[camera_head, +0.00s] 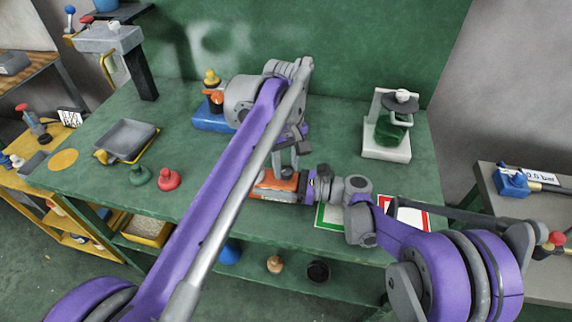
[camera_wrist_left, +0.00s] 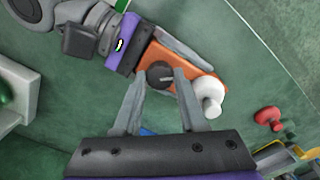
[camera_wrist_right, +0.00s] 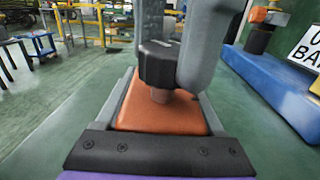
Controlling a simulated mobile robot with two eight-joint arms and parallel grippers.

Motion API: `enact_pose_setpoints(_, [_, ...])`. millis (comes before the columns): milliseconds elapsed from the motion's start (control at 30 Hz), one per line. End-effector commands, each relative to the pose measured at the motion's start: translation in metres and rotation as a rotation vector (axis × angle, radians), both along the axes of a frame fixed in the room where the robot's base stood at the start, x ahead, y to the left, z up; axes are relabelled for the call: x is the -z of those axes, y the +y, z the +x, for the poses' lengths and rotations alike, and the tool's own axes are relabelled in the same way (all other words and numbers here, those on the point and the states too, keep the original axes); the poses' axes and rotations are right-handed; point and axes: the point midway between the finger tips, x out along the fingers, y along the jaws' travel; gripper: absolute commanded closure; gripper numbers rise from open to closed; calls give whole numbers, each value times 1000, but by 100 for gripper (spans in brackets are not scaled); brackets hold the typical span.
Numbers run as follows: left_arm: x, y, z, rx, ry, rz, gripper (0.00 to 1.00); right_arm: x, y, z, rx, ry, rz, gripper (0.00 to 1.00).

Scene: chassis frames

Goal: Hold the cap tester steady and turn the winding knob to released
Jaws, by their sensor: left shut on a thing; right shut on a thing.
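The cap tester (camera_head: 272,187) is an orange block lying on the green bench near its front edge. In the left wrist view its orange body (camera_wrist_left: 185,65) carries a black winding knob (camera_wrist_left: 159,75) and a white round part (camera_wrist_left: 208,95). My left gripper (camera_head: 286,172) reaches down from above, its fingers shut on the knob, which also shows in the right wrist view (camera_wrist_right: 158,63). My right gripper (camera_head: 303,189) comes in from the right and is shut on the orange body, with a finger along each side. My left arm partly hides the tester in the head view.
A blue-based device (camera_head: 212,122) stands behind to the left, and a white stand with a green part (camera_head: 399,152) to the right. A green-framed card (camera_head: 330,216) and red-framed card (camera_head: 416,217) lie right.

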Motion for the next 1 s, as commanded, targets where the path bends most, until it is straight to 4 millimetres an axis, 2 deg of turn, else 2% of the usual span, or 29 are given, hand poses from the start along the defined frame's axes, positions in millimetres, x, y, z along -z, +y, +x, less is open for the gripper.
enact_pose_setpoints(600, [0,1,0,-578,-2,1,100,0,0,-1,-1,0,-1,100])
enact_pose_setpoints(1000, [0,1,1,-850,-2,1,100,0,0,-1,-1,0,-1,100])
